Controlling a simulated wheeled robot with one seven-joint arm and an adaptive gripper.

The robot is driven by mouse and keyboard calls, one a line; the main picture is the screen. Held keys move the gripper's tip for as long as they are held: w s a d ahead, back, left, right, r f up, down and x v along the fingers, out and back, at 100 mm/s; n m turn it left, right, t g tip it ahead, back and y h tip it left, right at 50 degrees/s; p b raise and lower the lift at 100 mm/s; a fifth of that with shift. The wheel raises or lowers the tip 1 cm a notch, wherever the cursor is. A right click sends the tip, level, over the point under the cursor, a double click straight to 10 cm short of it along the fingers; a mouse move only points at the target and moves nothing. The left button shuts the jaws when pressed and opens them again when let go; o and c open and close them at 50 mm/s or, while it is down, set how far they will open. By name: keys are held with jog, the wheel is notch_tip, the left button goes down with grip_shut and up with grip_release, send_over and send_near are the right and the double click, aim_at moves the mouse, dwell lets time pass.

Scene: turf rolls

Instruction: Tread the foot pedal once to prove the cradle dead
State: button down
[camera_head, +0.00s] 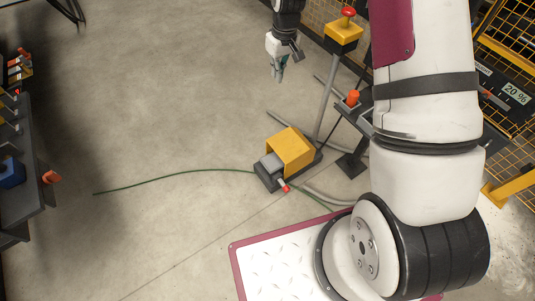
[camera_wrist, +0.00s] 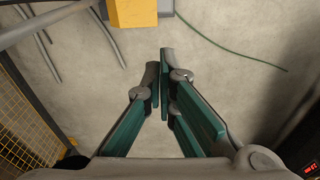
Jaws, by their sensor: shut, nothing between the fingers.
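The foot pedal (camera_head: 290,150) sits on the concrete floor near the middle of the head view. It has a yellow hood over a dark base, a grey tread plate (camera_head: 271,163) at its front left and a small red part beside that. In the wrist view part of the yellow hood (camera_wrist: 133,12) shows at the top edge, cut off by the frame. My gripper (camera_head: 279,76) hangs pointing down, beyond the pedal in the head view and apart from it. Its green-sided fingers (camera_wrist: 160,62) are closed together with nothing between them. I cannot make out a cradle.
A yellow box with a red button (camera_head: 348,12) tops a grey post behind the pedal. A dark stand with an orange knob (camera_head: 353,97) is right of it. A green cord (camera_head: 190,171) and grey conduits cross the floor.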

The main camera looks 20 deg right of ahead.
notch_tip(320, 180, down, 19)
jog(key=w+g+b, duration=0.1)
jog(key=w+b, duration=0.1)
jog(key=b, duration=0.2)
jog(key=y+b, duration=0.1)
jog(key=b, duration=0.2)
send_over(269, 165)
jog(key=w+d, duration=0.1)
jog(key=d, duration=0.2)
notch_tip(269, 165, down, 19)
jog(key=shift+a+g, duration=0.15)
jog(key=shift+g, duration=0.15)
jog(key=f+b, duration=0.1)
jog(key=f, duration=0.3)
jog(key=a+f+b, duration=0.1)
jog(key=f+b, duration=0.1)
jog(key=f, duration=0.3)
jog(key=a+f+b, duration=0.1)
jog(key=f, duration=0.3)
jog(key=shift+s+f, duration=0.35)
jog(key=shift+f, duration=0.05)
jog(key=shift+a, duration=0.1)
